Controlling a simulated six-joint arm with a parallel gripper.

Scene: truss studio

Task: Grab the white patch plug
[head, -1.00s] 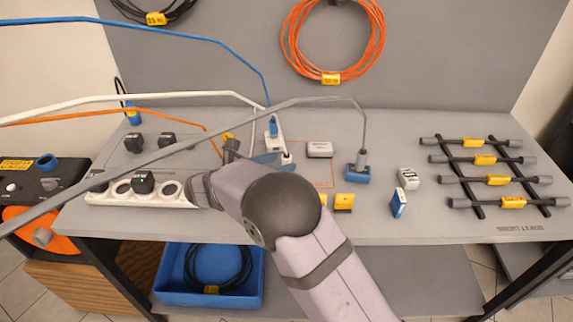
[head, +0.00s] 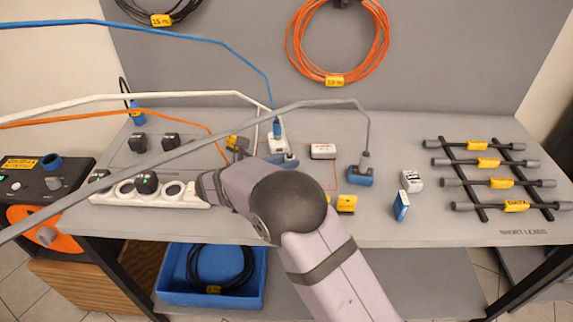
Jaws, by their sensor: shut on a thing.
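The white cable (head: 160,97) comes in from the left, bends down beside the blue plug (head: 277,127) and runs behind my forearm. The white patch plug at its end is hidden there. My gripper (head: 241,155) lies behind the forearm, over the back middle of the bench, where the white cable comes down. Its fingers are mostly covered, and it is shut at the cable's end.
An orange cable (head: 150,112) and a thick grey cable (head: 185,141) cross nearby. A white power strip (head: 110,196) lies left, a grey plug in a blue base (head: 360,178) right. A lead rack (head: 487,178) stands far right.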

